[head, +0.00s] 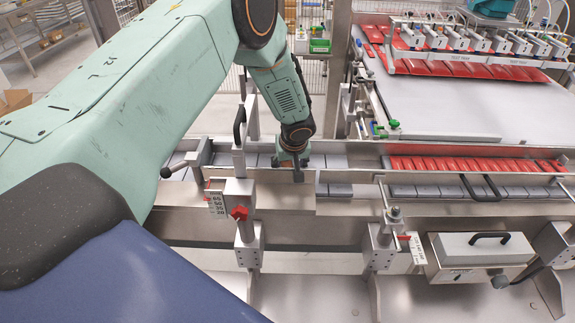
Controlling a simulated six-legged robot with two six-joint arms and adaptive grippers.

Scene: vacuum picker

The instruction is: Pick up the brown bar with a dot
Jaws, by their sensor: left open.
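My left arm comes in from the left, and my left gripper (293,170) points down into the conveyor channel (345,161). It is open, with its fingertips low among the grey conveyor slats. I cannot make out a brown bar with a dot anywhere; the gripper and the channel's front rail (345,176) may hide what lies beneath. Red wrapped bars (465,165) lie in a row in the same channel, to the right of the gripper. My right gripper is not in view.
A black handle (239,127) and a post with a red knob (239,212) stand left of the gripper. Another black handle (481,187) is on the right. Behind, a white belt (450,105) runs under a row of suction heads (480,42) above more red bars.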

